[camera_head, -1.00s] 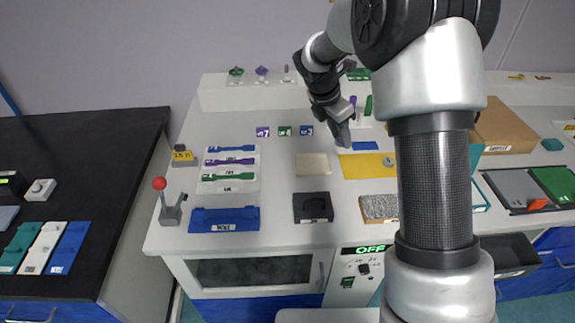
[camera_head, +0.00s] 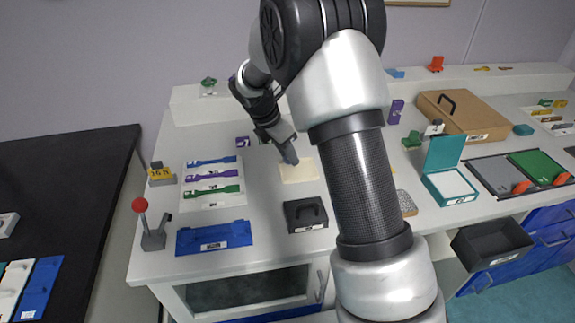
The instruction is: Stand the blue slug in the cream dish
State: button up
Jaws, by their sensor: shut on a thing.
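The cream dish (camera_head: 298,172) is a flat, pale square on the white bench, left of centre. My gripper (camera_head: 291,158) points down at the back-left edge of the dish, over it or just behind it. I cannot tell its exact height. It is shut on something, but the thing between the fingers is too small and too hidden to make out. I see no blue slug standing free; my arm covers much of the bench to the right of the dish.
A white rack with coloured bars (camera_head: 213,202) and a blue tray (camera_head: 214,238) lie left. A red-knobbed lever (camera_head: 152,240) is near the left edge. A teal open box (camera_head: 449,187) stands right of my arm.

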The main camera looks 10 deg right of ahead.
aim_at(285, 159)
jog(key=shift+f+b, duration=0.3)
jog(key=shift+f, duration=1.55)
jog(key=shift+f, duration=0.2)
jog(key=o, duration=0.7)
jog(key=shift+o, duration=0.2)
jog(key=shift+r, duration=0.1)
